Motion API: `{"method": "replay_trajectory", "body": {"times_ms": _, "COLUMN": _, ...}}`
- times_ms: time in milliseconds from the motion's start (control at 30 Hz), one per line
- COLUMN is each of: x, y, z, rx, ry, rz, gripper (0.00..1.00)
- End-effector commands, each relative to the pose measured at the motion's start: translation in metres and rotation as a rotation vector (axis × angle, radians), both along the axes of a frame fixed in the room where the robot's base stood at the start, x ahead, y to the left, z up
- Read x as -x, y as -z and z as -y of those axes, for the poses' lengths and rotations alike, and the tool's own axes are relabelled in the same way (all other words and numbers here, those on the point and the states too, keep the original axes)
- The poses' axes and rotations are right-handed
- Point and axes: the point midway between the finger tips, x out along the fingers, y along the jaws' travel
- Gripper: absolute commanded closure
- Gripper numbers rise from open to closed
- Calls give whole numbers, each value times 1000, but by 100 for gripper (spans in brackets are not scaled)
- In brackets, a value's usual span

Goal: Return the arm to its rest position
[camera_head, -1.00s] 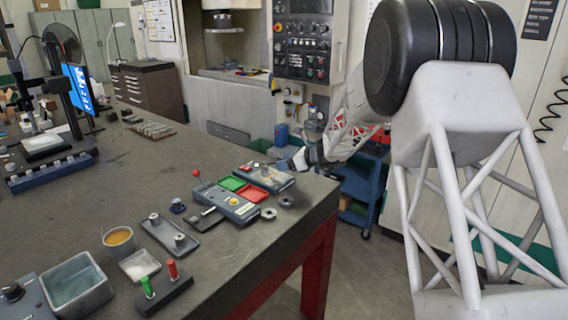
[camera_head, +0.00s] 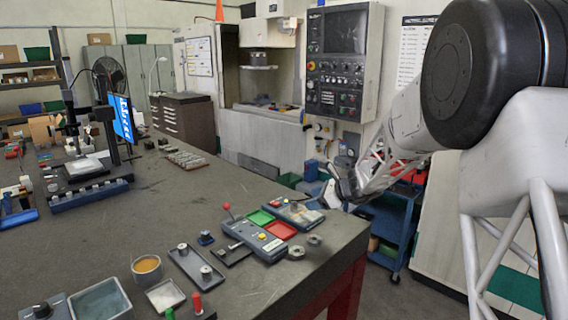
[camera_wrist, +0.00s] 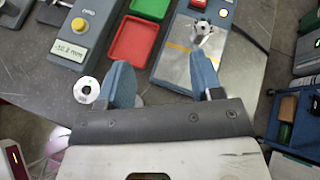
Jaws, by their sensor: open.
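My gripper (camera_head: 332,192) is at the right end of the arm's reach over the table's far right corner, beside the grey station with a plate. In the wrist view my gripper (camera_wrist: 165,78) shows two blue fingers spread apart with nothing between them. A round metal part (camera_wrist: 203,30) stands on the station's plate (camera_wrist: 182,66), beyond the right finger. Another round metal part (camera_wrist: 85,90) lies on the table left of the left finger. In the head view two metal rings, one nearer (camera_head: 296,253) and one farther (camera_head: 314,240), lie near the table edge.
A control box (camera_head: 255,238) with a green tray (camera_head: 261,217) and red tray (camera_head: 280,230) stands beside the station. A blue cart (camera_head: 392,225) stands beyond the table (camera_head: 200,225). The table's middle is largely clear.

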Motion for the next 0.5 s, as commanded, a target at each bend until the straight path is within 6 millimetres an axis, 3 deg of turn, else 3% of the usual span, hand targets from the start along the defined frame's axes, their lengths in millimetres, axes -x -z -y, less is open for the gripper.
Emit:
{"method": "replay_trajectory", "body": {"times_ms": 200, "x": 68, "y": -32, "z": -6, "rx": 171, "ry": -157, "rz": 103, "gripper": 40}}
{"method": "replay_trajectory", "body": {"times_ms": 500, "x": 162, "y": -60, "z": -5, "rx": 399, "ry": -382, "rz": 239, "gripper": 40}}
